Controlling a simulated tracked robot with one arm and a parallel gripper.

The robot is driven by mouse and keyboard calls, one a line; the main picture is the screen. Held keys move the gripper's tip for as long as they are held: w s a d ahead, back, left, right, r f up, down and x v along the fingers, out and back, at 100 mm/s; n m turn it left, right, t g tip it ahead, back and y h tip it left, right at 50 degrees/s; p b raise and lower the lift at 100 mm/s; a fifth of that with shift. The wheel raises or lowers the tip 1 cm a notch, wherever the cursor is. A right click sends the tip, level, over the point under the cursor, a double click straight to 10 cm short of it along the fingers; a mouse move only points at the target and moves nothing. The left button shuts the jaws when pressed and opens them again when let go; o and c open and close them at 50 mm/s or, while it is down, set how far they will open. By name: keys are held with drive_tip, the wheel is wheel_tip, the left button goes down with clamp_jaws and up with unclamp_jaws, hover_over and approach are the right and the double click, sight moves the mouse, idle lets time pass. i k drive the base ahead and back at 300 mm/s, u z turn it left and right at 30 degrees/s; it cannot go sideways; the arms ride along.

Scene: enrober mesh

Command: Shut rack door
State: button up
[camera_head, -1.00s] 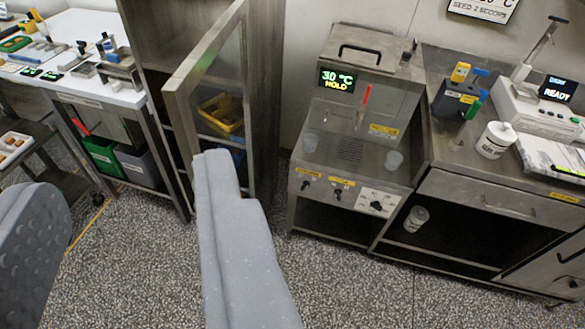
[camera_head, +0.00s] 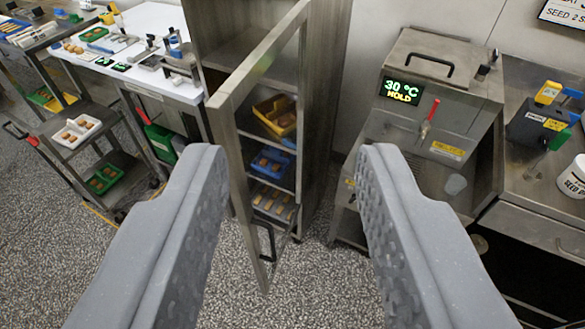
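The rack door (camera_head: 222,142) is a metal-framed glass door that stands wide open, swung out toward me from the rack (camera_head: 338,75). Its dark handle (camera_head: 268,241) is low on the free edge. Through the glass and opening I see shelves with a yellow bin (camera_head: 277,113), a blue bin (camera_head: 272,163) and a tray of brown pieces (camera_head: 274,202). My gripper (camera_head: 278,165) is open and empty, its two grey fingers wide apart. In the picture, the door lies between the fingers, but it appears farther away; I see no contact.
A machine reading 30 °C (camera_head: 440,105) stands right of the rack, with a counter (camera_head: 535,200) beyond it. A white table (camera_head: 150,25) and a cart with trays (camera_head: 85,150) are at the left. Speckled floor (camera_head: 300,290) is clear in front.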

sight(221, 108)
drive_tip(key=z, duration=0.15)
drive_tip(key=i, duration=0.35)
drive_tip(key=u, duration=1)
drive_tip(key=k, duration=0.6)
drive_tip(key=z, duration=0.6)
drive_tip(key=i, duration=0.5)
